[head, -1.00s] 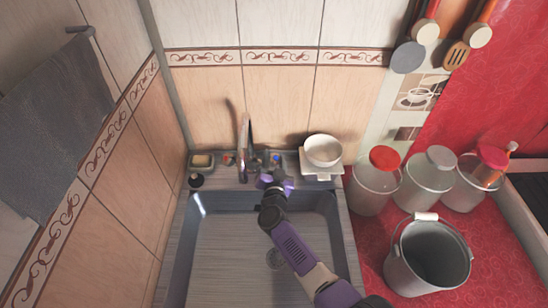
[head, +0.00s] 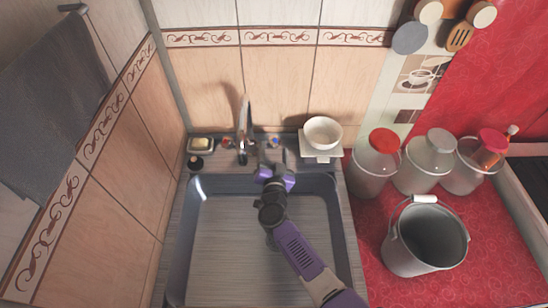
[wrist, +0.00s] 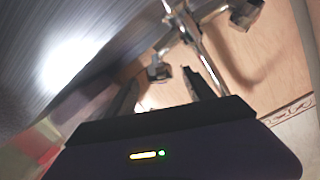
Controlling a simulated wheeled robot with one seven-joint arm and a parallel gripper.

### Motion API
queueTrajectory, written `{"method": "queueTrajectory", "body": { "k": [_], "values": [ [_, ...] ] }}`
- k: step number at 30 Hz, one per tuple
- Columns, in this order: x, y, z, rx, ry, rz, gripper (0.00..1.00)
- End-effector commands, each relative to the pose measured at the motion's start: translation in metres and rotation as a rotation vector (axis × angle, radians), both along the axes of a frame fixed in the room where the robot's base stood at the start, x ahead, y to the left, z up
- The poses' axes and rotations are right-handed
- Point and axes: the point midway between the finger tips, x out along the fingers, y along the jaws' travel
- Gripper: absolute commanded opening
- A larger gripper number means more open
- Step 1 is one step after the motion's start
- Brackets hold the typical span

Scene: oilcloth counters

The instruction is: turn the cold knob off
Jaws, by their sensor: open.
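The cold knob (head: 274,142), marked blue, stands on the sink's back ledge to the right of the chrome faucet (head: 244,125). The red-marked hot knob (head: 227,139) is to the faucet's left. My gripper (head: 270,154) is open over the front of the ledge, just in front of the cold knob and apart from it as far as I can see. In the wrist view my two dark fingers (wrist: 160,88) are spread and empty. A small chrome-and-dark fitting (wrist: 160,71) shows just beyond and between the tips, beside the faucet's chrome tube (wrist: 207,55). The knob's exact turn angle is too small to read.
The grey sink basin (head: 215,235) lies below my arm. A soap dish (head: 200,145) and a dark bottle (head: 196,164) stand left on the ledge. A white bowl (head: 322,132) on a stand is close right of the cold knob. Jars and a bucket (head: 399,262) occupy the right counter.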

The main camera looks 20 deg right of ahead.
Motion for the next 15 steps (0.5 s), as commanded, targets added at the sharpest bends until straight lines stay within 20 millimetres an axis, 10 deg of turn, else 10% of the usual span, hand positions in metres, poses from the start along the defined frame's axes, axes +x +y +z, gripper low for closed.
{"method": "queueTrajectory", "body": {
  "k": [15],
  "values": [
    [-0.03,0.009,0.004,0.0,-0.001,0.0,0.63]
  ]
}}
